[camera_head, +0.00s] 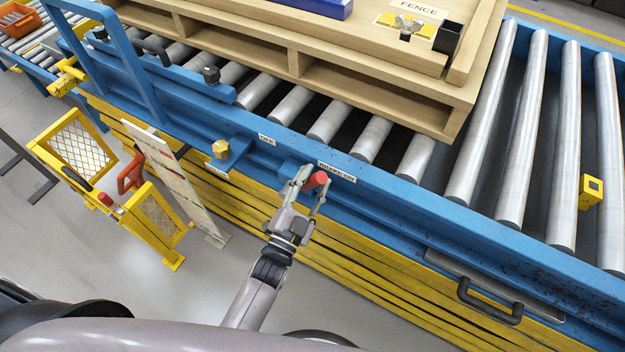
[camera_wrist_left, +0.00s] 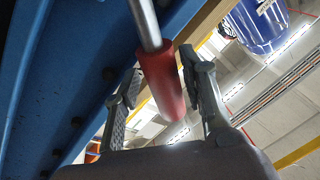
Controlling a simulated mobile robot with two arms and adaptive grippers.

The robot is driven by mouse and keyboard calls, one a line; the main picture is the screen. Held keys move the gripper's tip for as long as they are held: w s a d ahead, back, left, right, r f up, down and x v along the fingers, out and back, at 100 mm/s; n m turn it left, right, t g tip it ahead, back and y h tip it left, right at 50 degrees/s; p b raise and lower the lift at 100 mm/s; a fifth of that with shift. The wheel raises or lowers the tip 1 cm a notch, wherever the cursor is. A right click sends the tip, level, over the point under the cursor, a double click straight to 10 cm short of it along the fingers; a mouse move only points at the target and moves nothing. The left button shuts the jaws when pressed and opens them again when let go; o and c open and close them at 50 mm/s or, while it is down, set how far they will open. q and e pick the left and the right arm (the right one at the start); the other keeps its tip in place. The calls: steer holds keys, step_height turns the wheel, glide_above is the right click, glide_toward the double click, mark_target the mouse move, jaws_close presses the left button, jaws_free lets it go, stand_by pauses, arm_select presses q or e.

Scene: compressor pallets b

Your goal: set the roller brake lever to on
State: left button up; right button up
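The roller brake lever has a red grip (camera_head: 317,179) on the front of the blue conveyor rail (camera_head: 391,186), just below the "BRAKE ON" label (camera_head: 337,172). An "OFF" label (camera_head: 267,139) sits farther left on the rail. My left gripper (camera_head: 311,186) is at the lever, with a finger on each side of the red grip. In the left wrist view, the red grip (camera_wrist_left: 163,82) on its metal rod (camera_wrist_left: 145,22) lies between the spread fingers (camera_wrist_left: 161,84). A gap shows on its left; contact on its right is unclear. My right gripper is not in view.
A wooden pallet (camera_head: 380,95) rests on the rollers (camera_head: 481,115) behind the rail. A yellow knob (camera_head: 220,149) stands left of the lever. A black handle (camera_head: 489,302) is on the lower right front. A yellow mesh gate (camera_head: 80,146) and a board (camera_head: 172,175) stand left.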

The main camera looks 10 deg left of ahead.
arm_select(q)
steer(key=shift+o, duration=0.3)
steer(key=shift+a, duration=0.1)
steer(key=v, duration=1.2)
steer(key=s+a+f+n+g+y, duration=0.1)
steer(key=s+f+g, duration=0.2)
steer(key=f, duration=0.6)
steer(key=s+a+f+n+g+y, duration=0.1)
steer(key=s+f+n+g, duration=0.15)
steer(key=f, duration=0.65)
steer(key=s+a+f+n+g+y, duration=0.15)
steer(key=f+g, duration=0.25)
steer(key=f, duration=0.6)
steer(key=s+a+f+n+g+y, duration=0.1)
steer(key=s+a+f+g, duration=0.3)
steer(key=s+f, duration=0.3)
steer(key=s+a+f+n+g+y, duration=0.1)
steer(key=s+a+f+g, duration=0.4)
steer(key=s, duration=1)
step_height(320, 180, down, 3)
steer(key=shift+s+r+n, duration=0.1)
steer(key=shift+s+n, duration=0.05)
steer(key=shift+n, duration=0.35)
